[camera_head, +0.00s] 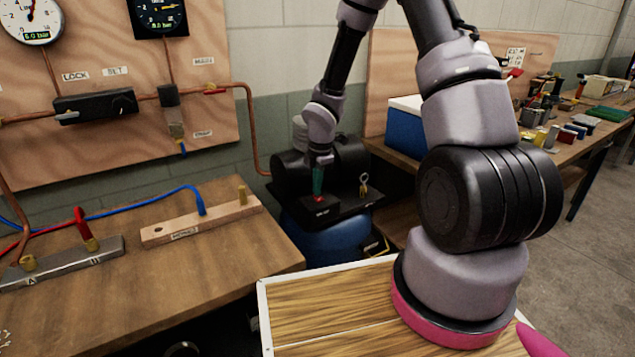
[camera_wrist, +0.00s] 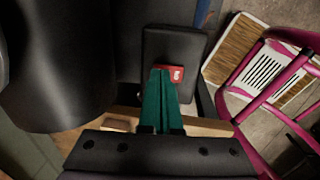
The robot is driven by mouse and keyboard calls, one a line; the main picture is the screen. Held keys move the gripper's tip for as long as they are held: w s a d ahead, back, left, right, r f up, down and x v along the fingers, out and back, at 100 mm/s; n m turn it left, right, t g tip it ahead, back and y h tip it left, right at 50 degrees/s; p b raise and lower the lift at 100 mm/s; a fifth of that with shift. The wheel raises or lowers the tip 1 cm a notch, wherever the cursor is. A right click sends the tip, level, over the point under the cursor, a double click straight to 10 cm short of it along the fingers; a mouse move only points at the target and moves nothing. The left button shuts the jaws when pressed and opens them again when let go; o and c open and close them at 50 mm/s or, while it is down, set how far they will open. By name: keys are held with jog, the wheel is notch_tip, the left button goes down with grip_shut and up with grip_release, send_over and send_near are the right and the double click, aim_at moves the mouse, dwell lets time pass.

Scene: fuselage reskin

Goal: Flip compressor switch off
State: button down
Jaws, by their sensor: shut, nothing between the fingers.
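The compressor (camera_head: 345,160) stands between the two benches, with a black motor body on top and a blue tank (camera_head: 335,243) below. A black switch box (camera_head: 320,212) with a small red switch (camera_head: 319,199) sits on its platform. In the wrist view the red switch (camera_wrist: 176,74) shows a white mark on its face. My gripper (camera_head: 319,185) has green fingers pointing down at the switch. In the wrist view its shut fingertips (camera_wrist: 161,72) are at the left part of the red switch and partly cover it. I cannot tell whether they touch it.
A wooden bench (camera_head: 215,255) with blue and red hoses is at left, below a gauge panel (camera_head: 100,140) with copper pipe. A blue cooler (camera_head: 405,128) stands on the right bench. A brass fitting (camera_head: 364,185) rises right of the switch box.

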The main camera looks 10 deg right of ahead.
jog(key=shift+f, duration=0.25)
jog(key=shift+s, duration=0.15)
jog(key=shift+s+d, duration=0.25)
jog(key=shift+s, duration=0.35)
jog(key=shift+r, duration=0.1)
jog(key=shift+r, duration=0.1)
